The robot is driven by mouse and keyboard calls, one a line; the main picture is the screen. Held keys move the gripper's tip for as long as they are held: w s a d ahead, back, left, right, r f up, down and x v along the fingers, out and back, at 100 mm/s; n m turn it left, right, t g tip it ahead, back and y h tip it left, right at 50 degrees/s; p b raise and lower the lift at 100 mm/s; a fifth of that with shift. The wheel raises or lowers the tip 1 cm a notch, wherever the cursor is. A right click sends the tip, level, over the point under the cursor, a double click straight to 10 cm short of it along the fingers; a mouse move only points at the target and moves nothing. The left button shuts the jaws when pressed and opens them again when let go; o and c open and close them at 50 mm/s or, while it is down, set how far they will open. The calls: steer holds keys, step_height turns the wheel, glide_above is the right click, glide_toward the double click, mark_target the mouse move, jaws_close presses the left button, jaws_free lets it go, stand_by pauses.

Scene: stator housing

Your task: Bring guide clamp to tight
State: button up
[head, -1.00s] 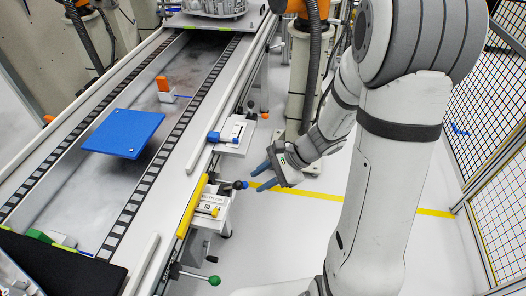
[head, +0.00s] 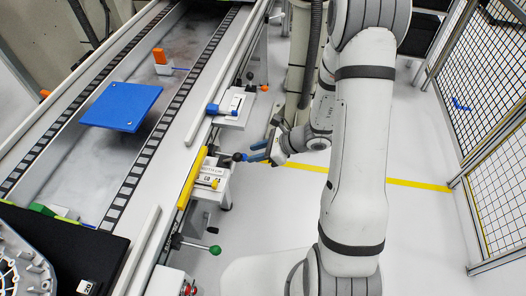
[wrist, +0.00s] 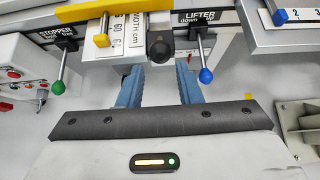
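The guide clamp appears to be the round black knob (wrist: 160,45) beside the width scale (wrist: 128,28), under the yellow guide bar (wrist: 95,10) in the wrist view. My gripper (wrist: 159,72) is open, with its two blue fingers apart and nothing between them. The knob lies just beyond the fingertips, roughly centred between them; I see no contact. In the head view my gripper (head: 258,152) is beside the guide bar's station, pointing left at it, and the knob is hard to make out there. Whether the clamp is tight or loose cannot be told.
The lifter lever with a blue ball (wrist: 206,76) hangs close right of the fingers. The stopper lever with a green ball (wrist: 58,88) is at left. A second scale plate (wrist: 295,16) is at upper right. The conveyor holds a blue plate (head: 121,106). A mesh fence (head: 490,110) stands at right.

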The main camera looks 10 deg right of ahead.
mark_target(235, 154)
steer(key=shift+b+x, duration=0.85)
steer(key=shift+x, duration=1.65)
steer(key=shift+w+a+f+b, duration=0.1)
steer(key=shift+a+f+b, duration=0.1)
steer(key=shift+b, duration=0.15)
steer(key=shift+r, duration=0.1)
steer(key=c, duration=0.4)
steer(key=shift+w+a+r, duration=0.15)
steer(key=shift+a+r, duration=0.15)
steer(key=shift+r, duration=0.15)
steer(key=shift+w+a+r+b, duration=0.15)
steer(key=shift+a+r, duration=0.2)
steer(key=shift+a, duration=0.15)
steer(key=shift+w+a+r+b, duration=0.2)
steer(key=shift+a+r, duration=0.15)
steer(key=shift+a, duration=0.15)
steer(key=shift+w+a+r+b, duration=0.15)
steer(key=shift+a+b, duration=0.15)
steer(key=shift+a, duration=0.25)
steer(key=shift+w+a+r+b, duration=0.15)
steer(key=shift+a+b, duration=0.1)
steer(key=shift+a, duration=0.3)
steer(key=shift+w+a+r+b, duration=0.1)
steer(key=shift+w+a+b, duration=0.15)
steer(key=shift+a, duration=0.3)
steer(key=shift+c, duration=0.3)
steer(key=shift+f, duration=0.1)
